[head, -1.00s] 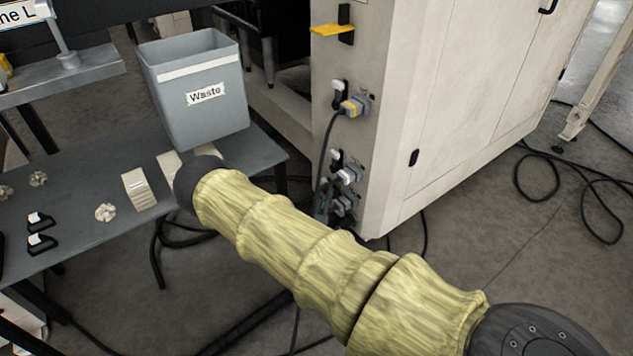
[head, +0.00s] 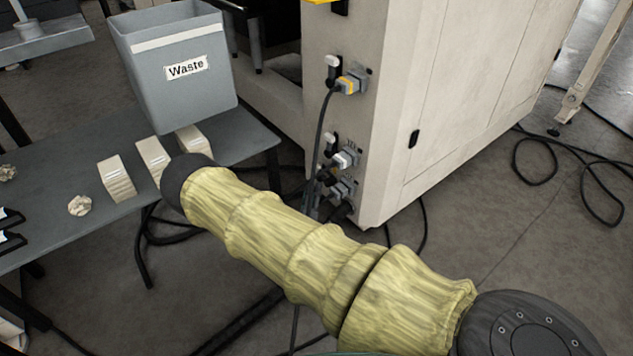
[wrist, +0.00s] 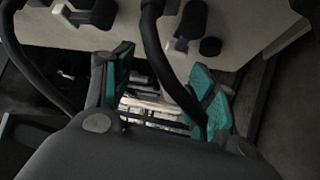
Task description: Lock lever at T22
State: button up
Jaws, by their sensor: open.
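The white cabinet's narrow face carries a stack of plug sockets with small white-tipped levers. In the head view, an upper lever (head: 332,68) stands above a grey-and-yellow plug (head: 350,83). A lower lever (head: 329,143) sits above another plug (head: 345,159), with one more plug (head: 340,188) below. The labels are too small to read, so I cannot tell which is T22. In the wrist view, my gripper (wrist: 165,88) is open, its teal pads apart with nothing held between them. Pale-tipped levers (wrist: 68,15) and (wrist: 179,43) show beyond the fingers, on the cabinet face.
Black cables (head: 316,150) hang down the cabinet's face; one (wrist: 160,60) crosses between the fingers in the wrist view. A grey table (head: 60,232) with a Waste bin (head: 180,95) and pale blocks (head: 116,180) stands left. Cable loops (head: 545,160) lie on the floor at right.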

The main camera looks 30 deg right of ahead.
aim_at(317, 172)
jog(key=w+d+b, duration=0.3)
jog(key=w+d+f+b, duration=0.1)
jog(key=w+d+b, duration=0.2)
jog(key=shift+w+f, duration=0.2)
jog(key=shift+w, duration=0.05)
jog(key=shift+x, duration=0.9)
jog(key=shift+r, duration=0.15)
grip_shut()
